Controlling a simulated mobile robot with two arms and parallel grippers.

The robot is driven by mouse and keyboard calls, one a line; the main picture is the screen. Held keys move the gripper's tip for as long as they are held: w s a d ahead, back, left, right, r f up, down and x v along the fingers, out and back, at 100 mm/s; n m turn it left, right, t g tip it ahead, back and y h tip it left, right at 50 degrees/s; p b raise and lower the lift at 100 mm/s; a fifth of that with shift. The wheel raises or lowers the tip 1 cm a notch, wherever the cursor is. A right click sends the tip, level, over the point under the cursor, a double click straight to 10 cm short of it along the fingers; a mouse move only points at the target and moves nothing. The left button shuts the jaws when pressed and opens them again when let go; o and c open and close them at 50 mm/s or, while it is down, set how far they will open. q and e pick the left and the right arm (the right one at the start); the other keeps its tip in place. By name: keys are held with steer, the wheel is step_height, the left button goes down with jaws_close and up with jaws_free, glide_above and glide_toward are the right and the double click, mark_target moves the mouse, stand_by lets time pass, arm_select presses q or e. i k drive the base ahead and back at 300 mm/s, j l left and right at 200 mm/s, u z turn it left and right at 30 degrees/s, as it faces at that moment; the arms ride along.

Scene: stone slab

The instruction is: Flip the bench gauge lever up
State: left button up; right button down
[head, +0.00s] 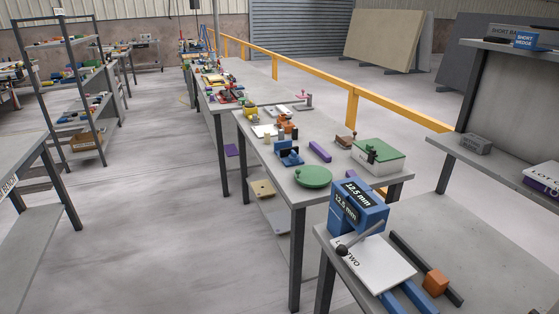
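The bench gauge (373,208) is a blue block marked "12.5 mm" on its top and front faces, standing on the near grey bench at the lower right. Its lever (362,238) is a grey rod with a dark round knob (341,250). It slants down and to the left in front of the block, with the knob at the low end. A white plate (385,268) lettered "LOT TWO", partly covered by the lever, lies in front of the block. Two blue bars (420,296) stick out below the plate. Neither of my grippers is in view.
A dark bar (411,254) and an orange block (435,283) lie right of the plate. A raised grey shelf (505,168) stands at the right. Behind, another bench holds a green disc (313,176) and a green-topped box (377,158). Open floor (170,230) lies left.

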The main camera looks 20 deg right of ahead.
mark_target(341, 250)
steer(key=l+z, duration=0.15)
steer(key=z, duration=0.3)
steer(key=l+z, duration=0.2)
steer(key=z, duration=0.2)
